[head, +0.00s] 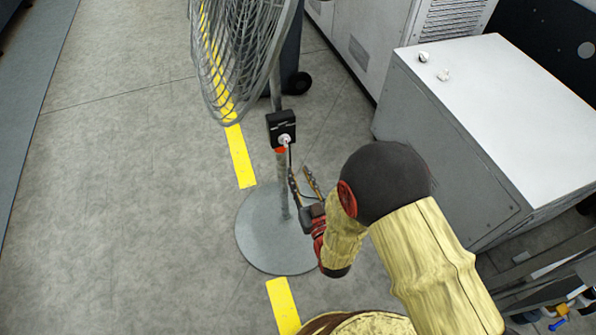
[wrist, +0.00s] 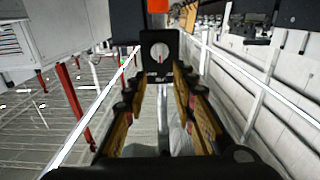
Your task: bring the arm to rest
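My gripper (head: 300,171) is at the end of my bent arm, beside the pole of a standing fan (head: 240,55). In the wrist view its two fingers (wrist: 160,76) are spread with a gap between them, and nothing is held. The fan's black control box (head: 273,124) with a white round knob (head: 284,140) is just beyond the fingertips. The box (wrist: 150,68) and knob (wrist: 159,52) also show ahead of the fingers in the wrist view. I cannot tell whether a fingertip touches the box.
The fan's round grey base (head: 262,240) stands on the floor below my gripper. A grey cabinet (head: 500,110) with two small white pieces on top is to the right. Yellow floor tape (head: 240,157) runs past the fan. The floor on the left is clear.

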